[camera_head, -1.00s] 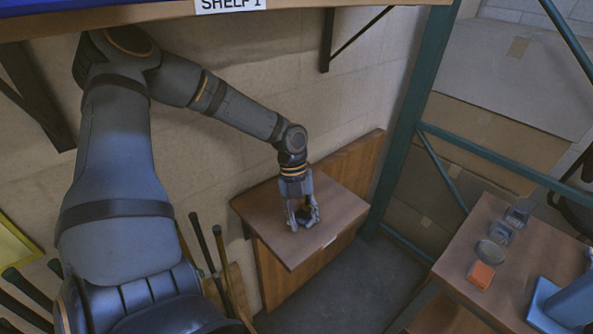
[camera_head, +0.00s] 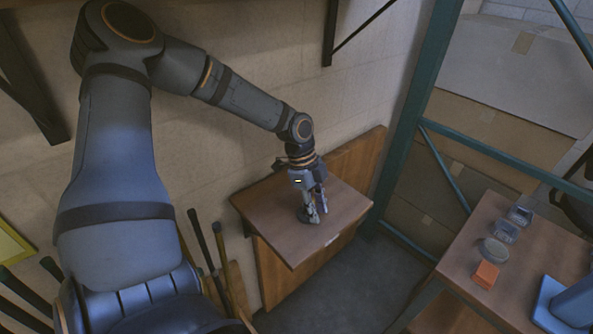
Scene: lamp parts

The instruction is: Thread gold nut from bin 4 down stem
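My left gripper (camera_head: 318,214) points down just over the small wooden wall table (camera_head: 270,211) in the middle of the view. Its two fingers show nearly one behind the other, so I cannot tell how wide they stand. A small dark object (camera_head: 303,215) shows beside the fingertips on the tabletop. It is too small to identify, and I cannot tell whether the fingers touch it. I cannot make out a gold nut, a stem or a numbered bin.
A wooden bench (camera_head: 451,262) at the right holds an orange block (camera_head: 486,275), a round grey dish (camera_head: 493,249), small grey containers (camera_head: 520,214) and a blue object (camera_head: 569,305). A green metal frame (camera_head: 408,125) stands between. Long handles (camera_head: 220,250) lean left of the table.

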